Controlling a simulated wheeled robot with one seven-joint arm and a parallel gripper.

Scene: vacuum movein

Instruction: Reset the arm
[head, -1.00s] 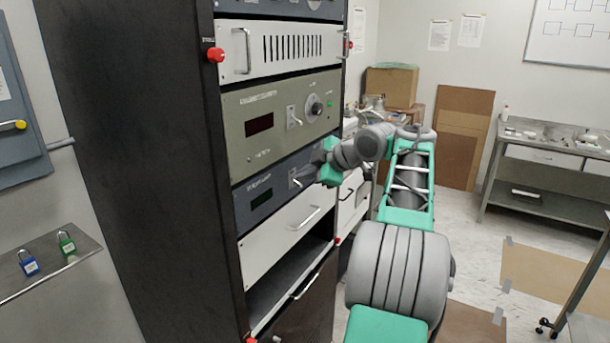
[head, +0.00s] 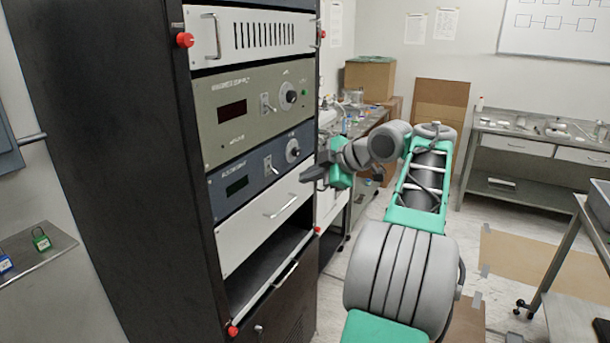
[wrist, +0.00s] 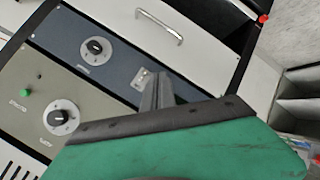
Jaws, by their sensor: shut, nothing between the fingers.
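My gripper (head: 312,172) is at the end of my grey and green arm, to the right of the rack's front and a little in front of the blue panel (head: 228,200). Its fingers are shut with nothing between them. In the wrist view the gripper fingers (wrist: 157,92) point toward the blue panel, overlapping the small switch plate in the picture. In the head view a gap shows between the gripper and the panel's knob (head: 292,151).
The black rack (head: 110,150) stands at the left, with an olive panel (head: 215,135) above the blue one and a white drawer (head: 240,240) below. A steel bench (head: 520,140) stands at the back right. A padlock shelf (head: 40,260) is at far left.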

